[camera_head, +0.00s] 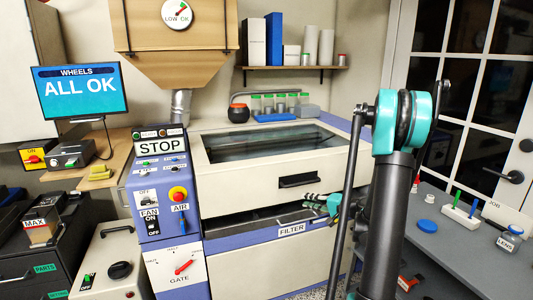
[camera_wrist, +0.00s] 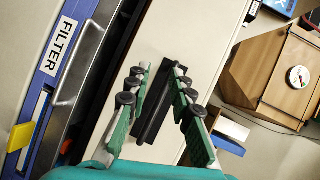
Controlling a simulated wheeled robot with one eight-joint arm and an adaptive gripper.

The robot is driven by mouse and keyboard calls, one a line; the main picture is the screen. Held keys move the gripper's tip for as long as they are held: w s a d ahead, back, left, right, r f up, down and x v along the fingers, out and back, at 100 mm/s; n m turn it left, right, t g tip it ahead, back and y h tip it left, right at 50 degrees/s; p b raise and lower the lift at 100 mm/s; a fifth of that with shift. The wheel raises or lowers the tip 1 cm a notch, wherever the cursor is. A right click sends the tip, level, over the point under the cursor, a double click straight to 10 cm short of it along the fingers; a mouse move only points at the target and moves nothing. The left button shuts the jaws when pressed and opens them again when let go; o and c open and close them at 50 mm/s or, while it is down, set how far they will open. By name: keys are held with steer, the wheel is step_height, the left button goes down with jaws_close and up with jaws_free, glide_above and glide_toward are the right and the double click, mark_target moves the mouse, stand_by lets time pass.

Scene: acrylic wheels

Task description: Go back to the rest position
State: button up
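My gripper (camera_head: 307,201) is in front of the white machine, just below and right of the black handle (camera_head: 300,181) on its lid. In the wrist view my gripper (camera_wrist: 162,68) shows two green fingers with black round pads, spread apart with nothing held between them. The black handle (camera_wrist: 153,112) appears between the fingers in that view, beyond them; I cannot tell the exact gap. My arm rises at the right of the head view and partly hides the gripper's back.
A STOP control panel (camera_head: 160,185) stands left. A grey table (camera_head: 440,255) with small items is right. A screen (camera_head: 80,90) reads ALL OK.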

steer(key=s+a+n+g+h, duration=0.2)
steer(key=s+a+g, duration=0.1)
steer(key=s+a, duration=0.3)
steer(key=s+d+f+n+g+h, duration=0.1)
steer(key=s+f+h, duration=0.1)
steer(key=s, duration=0.6)
steer(key=s+d+f+n+g+h, duration=0.1)
steer(key=s+h, duration=0.3)
steer(key=s, duration=0.4)
steer(key=s+d+f+n+g+h, duration=0.1)
steer(key=s+d+f+n+h, duration=0.2)
steer(key=s, duration=0.6)
